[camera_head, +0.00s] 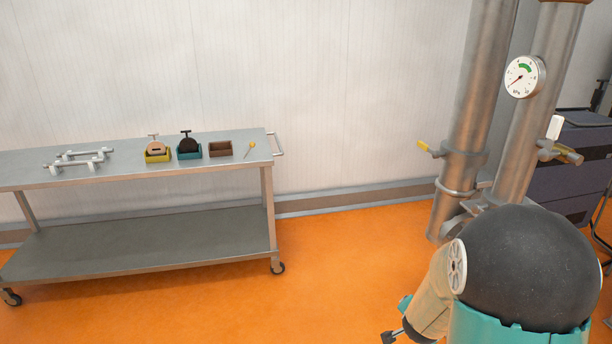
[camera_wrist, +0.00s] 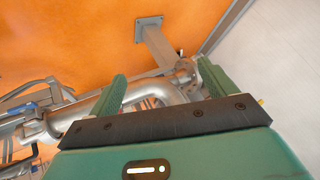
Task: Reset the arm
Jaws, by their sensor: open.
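My gripper (camera_wrist: 160,88) shows in the wrist view with its two green fingers spread wide apart. It is open, and nothing is held between the fingers. Beyond the fingers are a grey metal pipe (camera_wrist: 148,92) and a post on the orange floor; I cannot tell how far off they are. In the head view my arm fills the lower right, with a dark round joint, and the fingers cannot be made out clearly there.
A metal cart (camera_head: 120,174) stands at the left, bearing a white bracket (camera_head: 78,161), small boxes (camera_head: 189,152) and a yellow-handled item (camera_head: 250,147). Vertical pipes (camera_head: 478,90) with a gauge (camera_head: 524,77) and yellow-handled valves stand at the right. The orange floor (camera_head: 340,270) between is clear.

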